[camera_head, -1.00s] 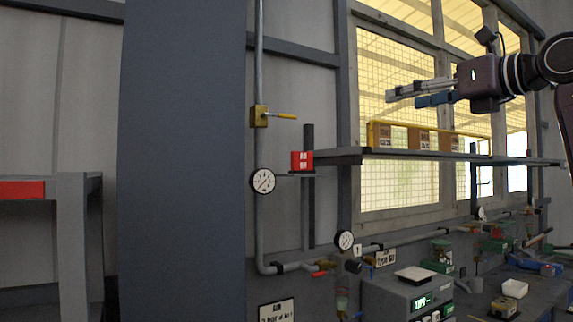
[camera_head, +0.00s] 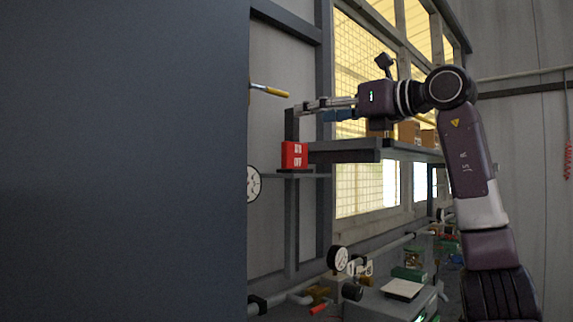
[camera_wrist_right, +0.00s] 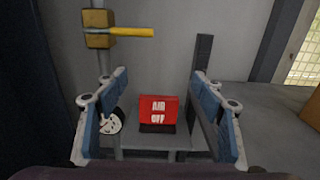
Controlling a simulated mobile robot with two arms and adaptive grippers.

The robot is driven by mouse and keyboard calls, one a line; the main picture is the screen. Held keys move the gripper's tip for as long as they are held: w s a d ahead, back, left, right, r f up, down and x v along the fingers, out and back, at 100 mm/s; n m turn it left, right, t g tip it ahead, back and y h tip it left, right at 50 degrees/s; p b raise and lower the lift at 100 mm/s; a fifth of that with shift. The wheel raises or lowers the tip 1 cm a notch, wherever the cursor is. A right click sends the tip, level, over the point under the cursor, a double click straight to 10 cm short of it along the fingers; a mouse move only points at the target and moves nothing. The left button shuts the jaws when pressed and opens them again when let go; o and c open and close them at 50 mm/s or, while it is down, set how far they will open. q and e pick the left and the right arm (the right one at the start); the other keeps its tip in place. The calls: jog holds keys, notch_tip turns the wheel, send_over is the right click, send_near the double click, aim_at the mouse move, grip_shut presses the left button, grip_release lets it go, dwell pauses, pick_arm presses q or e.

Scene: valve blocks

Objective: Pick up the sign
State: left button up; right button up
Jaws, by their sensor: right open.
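In the right wrist view the red sign (camera_wrist_right: 158,108) reads "AIR OFF" and sits upright, centred between the fingers. My right gripper (camera_head: 308,110) is above and slightly right of the sign in the head view, apart from it. In the wrist view my right gripper (camera_wrist_right: 158,76) has its two blue-padded fingers spread wide with nothing between them held. My left gripper is not in view.
A large dark panel (camera_head: 120,160) fills the left of the head view. A yellow valve handle (camera_wrist_right: 133,32) on a brass block and a gauge (camera_wrist_right: 110,122) are near the sign.

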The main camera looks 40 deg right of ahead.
aim_at(295, 143)
notch_tip(295, 143, down, 6)
jog(key=b, duration=0.1)
jog(key=w+p, duration=0.2)
jog(key=w, duration=0.5)
jog(key=shift+w+a+p, duration=0.15)
jog(key=shift+a+p, duration=0.05)
jog(key=shift+p, duration=0.1)
jog(key=shift+c, duration=0.9)
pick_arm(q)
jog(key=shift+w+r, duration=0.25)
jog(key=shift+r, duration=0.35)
pick_arm(e)
jog(key=c, duration=0.8)
